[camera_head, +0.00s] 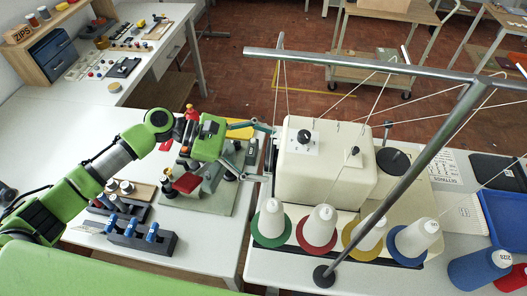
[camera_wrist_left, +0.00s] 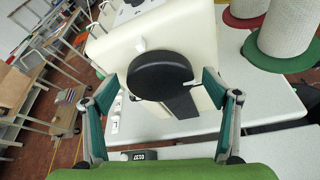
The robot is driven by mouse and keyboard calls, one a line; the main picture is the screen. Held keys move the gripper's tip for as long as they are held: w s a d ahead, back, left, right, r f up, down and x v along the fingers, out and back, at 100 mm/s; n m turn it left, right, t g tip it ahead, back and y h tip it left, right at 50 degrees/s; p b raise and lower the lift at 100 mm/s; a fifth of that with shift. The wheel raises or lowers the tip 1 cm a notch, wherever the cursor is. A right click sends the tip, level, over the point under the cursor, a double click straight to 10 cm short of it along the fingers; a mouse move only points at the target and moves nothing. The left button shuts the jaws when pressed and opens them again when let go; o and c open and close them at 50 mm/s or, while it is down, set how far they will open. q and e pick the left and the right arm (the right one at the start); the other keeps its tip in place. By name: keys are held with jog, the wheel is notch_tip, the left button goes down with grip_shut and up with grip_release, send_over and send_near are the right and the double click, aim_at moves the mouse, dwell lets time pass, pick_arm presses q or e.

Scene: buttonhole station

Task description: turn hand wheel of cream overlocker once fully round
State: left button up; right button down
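The cream overlocker (camera_head: 325,165) stands on the white table, with a dark knob on top. Its hand wheel, a black round disc (camera_wrist_left: 160,73), is on the side facing my left gripper and fills the middle of the left wrist view. My left gripper (camera_head: 266,152) is at the left side of the machine. In the left wrist view its fingers (camera_wrist_left: 163,84) are spread on both sides of the disc, with gaps visible, holding nothing. My right gripper is not in view.
Thread cones (camera_head: 319,226) stand along the machine's front. A slanted metal thread-stand pole (camera_head: 405,180) crosses above it. A blue tray (camera_head: 505,218) lies at right. Blue-handled tools (camera_head: 128,229) sit at left.

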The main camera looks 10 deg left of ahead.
pick_arm(q)
jog(key=shift+a, duration=0.1)
jog(key=v, duration=1.1)
jog(key=shift+a, duration=0.4)
jog(key=shift+s+r, duration=0.1)
